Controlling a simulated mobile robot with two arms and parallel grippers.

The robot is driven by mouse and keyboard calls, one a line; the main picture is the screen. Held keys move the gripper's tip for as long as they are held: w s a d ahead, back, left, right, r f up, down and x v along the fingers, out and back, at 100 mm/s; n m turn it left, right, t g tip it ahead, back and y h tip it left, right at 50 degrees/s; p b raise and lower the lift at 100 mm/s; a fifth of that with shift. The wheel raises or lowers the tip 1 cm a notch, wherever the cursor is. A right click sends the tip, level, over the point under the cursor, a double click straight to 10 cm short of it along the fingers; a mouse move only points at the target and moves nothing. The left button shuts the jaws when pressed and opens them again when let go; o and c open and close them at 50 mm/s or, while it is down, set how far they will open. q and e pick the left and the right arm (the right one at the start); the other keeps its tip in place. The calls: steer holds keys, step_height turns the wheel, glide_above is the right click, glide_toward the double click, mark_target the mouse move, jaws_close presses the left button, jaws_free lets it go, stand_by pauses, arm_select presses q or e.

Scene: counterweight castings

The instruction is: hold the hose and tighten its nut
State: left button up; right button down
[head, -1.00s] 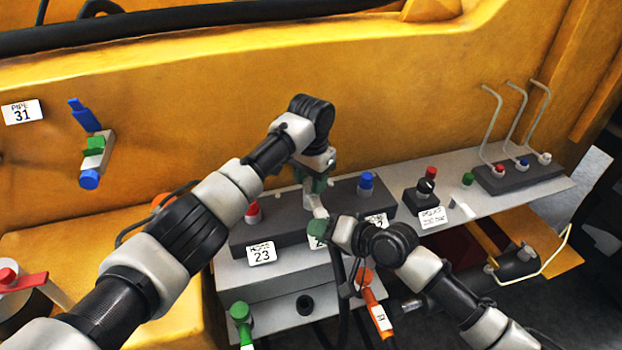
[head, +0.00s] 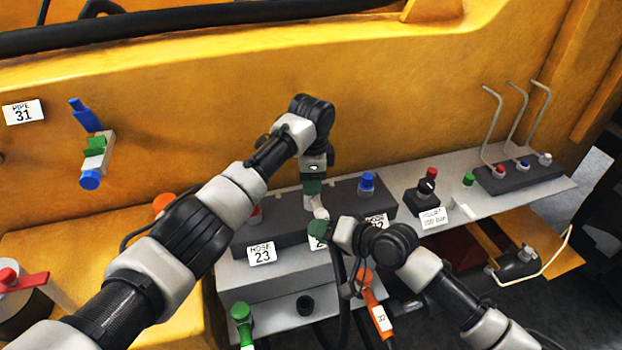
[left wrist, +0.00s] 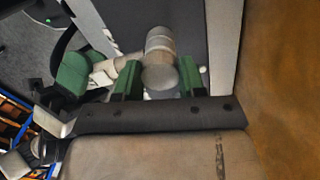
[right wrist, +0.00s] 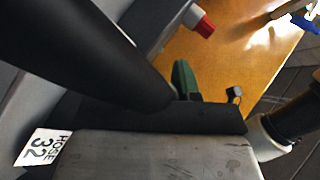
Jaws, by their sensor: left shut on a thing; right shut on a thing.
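My left gripper (head: 314,190) points down over the dark valve block, its green fingers on both sides of a round grey metal nut (left wrist: 160,77) and shut on it. A pale metal stub (head: 319,208) shows just below these fingers. My right gripper (head: 318,234) is lower and just to the right, shut on the black hose (head: 341,262), which hangs down in front of the block. In the right wrist view the hose (right wrist: 85,45) crosses large and close, hiding most of the grip; one green finger shows behind it. The nut's seat is hidden.
The dark block (head: 345,195) carries a blue cap (head: 367,182) and a partly hidden red cap. An orange-ended hose (head: 367,283) and a green-ended one (head: 241,315) hang in front. Bent grey pipes (head: 515,120) stand at right; the yellow wall (head: 220,110) is close behind.

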arm_select(q)
steer(key=shift+a+m, duration=0.1)
steer(key=shift+m, duration=0.3)
arm_select(e)
steer(key=shift+f, duration=0.1)
arm_select(q)
steer(key=o, duration=0.9)
steer(key=shift+r, duration=0.1)
step_height(320, 180, up, 12)
steer(key=shift+f, duration=0.1)
arm_select(e)
steer(key=c, duration=0.8)
jaws_free()
